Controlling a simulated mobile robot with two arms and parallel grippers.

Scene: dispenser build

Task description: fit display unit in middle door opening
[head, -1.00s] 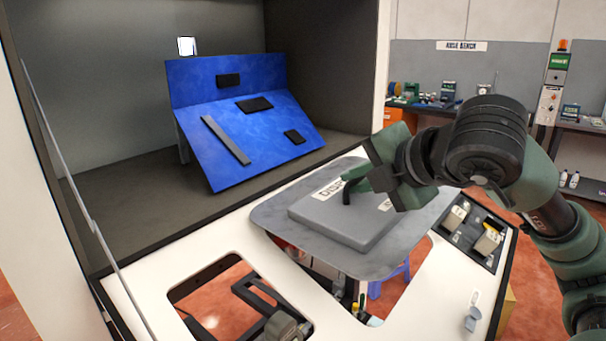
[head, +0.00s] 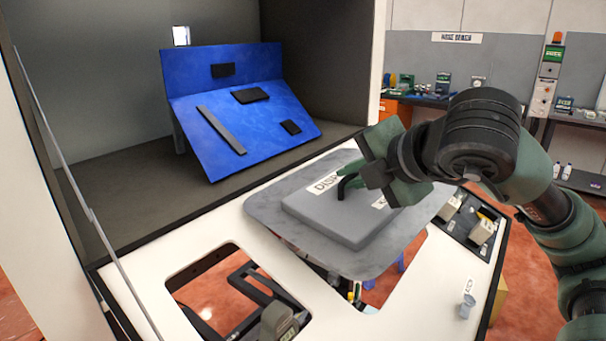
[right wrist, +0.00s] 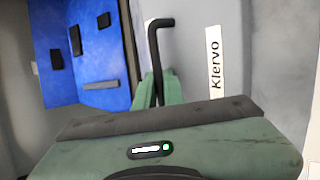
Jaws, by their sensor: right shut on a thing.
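The display unit (head: 335,226) is a grey block on a wider rounded grey plate, with a partly hidden "DISP…" label and a black handle (head: 345,186). My right gripper (head: 352,180) is shut on the handle. The unit lies over the middle opening (head: 395,284) of the white door (head: 345,326) and hides most of it; part of the opening shows at the near and right sides. I cannot tell whether the plate touches the door. In the right wrist view the handle (right wrist: 155,50) stands between the green fingers, beside a "Klervo" label (right wrist: 214,62).
The left door opening (head: 215,285) shows red floor and dark parts below. A black tray (head: 459,238) with small items sits at the door's right. A blue sloped board (head: 215,105) with black pieces stands in the cabinet behind. A bench (head: 425,99) is farther back.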

